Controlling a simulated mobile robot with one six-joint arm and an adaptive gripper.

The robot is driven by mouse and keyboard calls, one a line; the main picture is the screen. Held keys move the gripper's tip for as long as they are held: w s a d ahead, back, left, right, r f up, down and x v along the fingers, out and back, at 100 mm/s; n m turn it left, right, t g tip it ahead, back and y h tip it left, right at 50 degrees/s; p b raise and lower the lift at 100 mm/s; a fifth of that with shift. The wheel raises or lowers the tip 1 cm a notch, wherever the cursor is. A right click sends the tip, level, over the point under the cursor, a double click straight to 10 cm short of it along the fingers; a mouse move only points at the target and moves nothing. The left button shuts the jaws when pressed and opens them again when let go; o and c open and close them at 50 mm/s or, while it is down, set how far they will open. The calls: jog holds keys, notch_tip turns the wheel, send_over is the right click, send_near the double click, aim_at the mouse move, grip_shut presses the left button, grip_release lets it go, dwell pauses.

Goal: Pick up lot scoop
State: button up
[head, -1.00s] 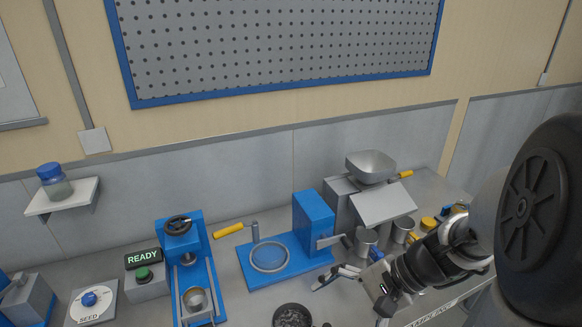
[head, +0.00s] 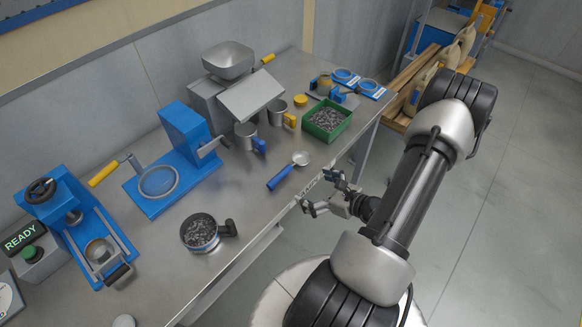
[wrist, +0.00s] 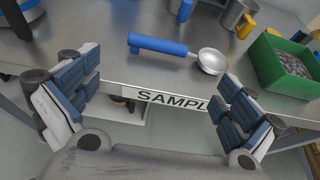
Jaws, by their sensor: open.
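The scoop (head: 287,171) has a blue handle and a round metal bowl. It lies flat on the metal bench near the front edge. In the wrist view the scoop (wrist: 176,50) lies ahead of my gripper, handle to the left and bowl to the right. My gripper (head: 322,195) is open and empty, just off the bench's front edge, to the lower right of the scoop. In the wrist view the two fingers of my gripper (wrist: 159,97) stand wide apart, with the bench edge and its "SAMPL…" label between them. Nothing touches the scoop.
A green bin (head: 326,121) of dark seed stands right of the scoop. Metal cups with blue (head: 247,137) and yellow (head: 277,112) handles stand behind it. A pan of seed (head: 199,232) stands to the left. The bench around the scoop is clear.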

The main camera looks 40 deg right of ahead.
send_near(282, 177)
jog(key=x, duration=0.4)
jog(key=shift+w+r+b, duration=0.15)
jog(key=shift+w+b, duration=0.05)
jog(key=shift+b, duration=0.2)
jog(key=x, duration=0.5)
jog(key=shift+f+b, duration=0.25)
jog(key=shift+b, duration=0.15)
jog(key=shift+c, duration=0.5)
jog(key=c, duration=0.7)
